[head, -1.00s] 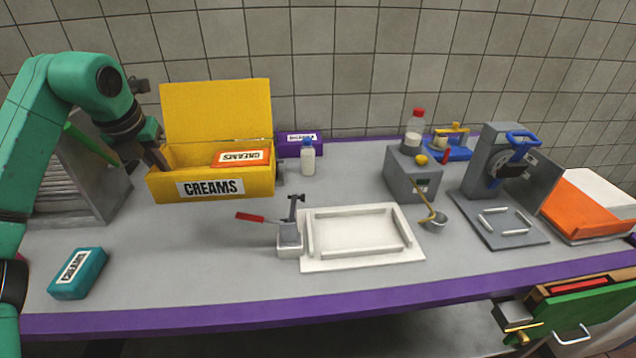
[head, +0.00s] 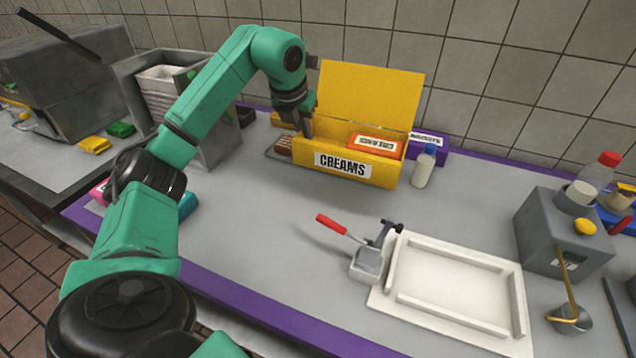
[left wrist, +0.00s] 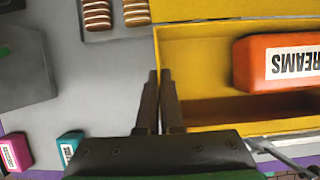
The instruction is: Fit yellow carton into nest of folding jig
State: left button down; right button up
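The yellow carton (head: 385,172), labelled CREAMS, stands at the back of the counter with its lid raised; it also shows in the left wrist view (left wrist: 195,60). An orange CREAMS pack (head: 376,146) lies in its right part. My left gripper (head: 307,130) points down at the carton's left end. In the left wrist view its fingers (left wrist: 160,78) are close together, with the carton's left wall running between them. The white folding jig (head: 374,303) lies nearer the front right. Its framed nest (head: 450,285) is empty, and a red-handled clamp (head: 332,224) sits at its left. My right gripper is out of view.
A white bottle (head: 423,168) and a purple box (head: 440,150) stand right of the carton. A grey block (head: 545,235) with a ladle (head: 568,310) stands right of the jig. Counter between carton and jig is clear.

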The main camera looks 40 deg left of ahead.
pick_arm(q)
notch_tip(320, 180, down, 14)
jog(key=shift+w+f+p, duration=0.1)
jog(key=shift+f+p, duration=0.1)
jog(key=shift+p, duration=0.25)
jog(key=shift+f, duration=0.35)
jog(key=c, duration=1.1)
grip_release()
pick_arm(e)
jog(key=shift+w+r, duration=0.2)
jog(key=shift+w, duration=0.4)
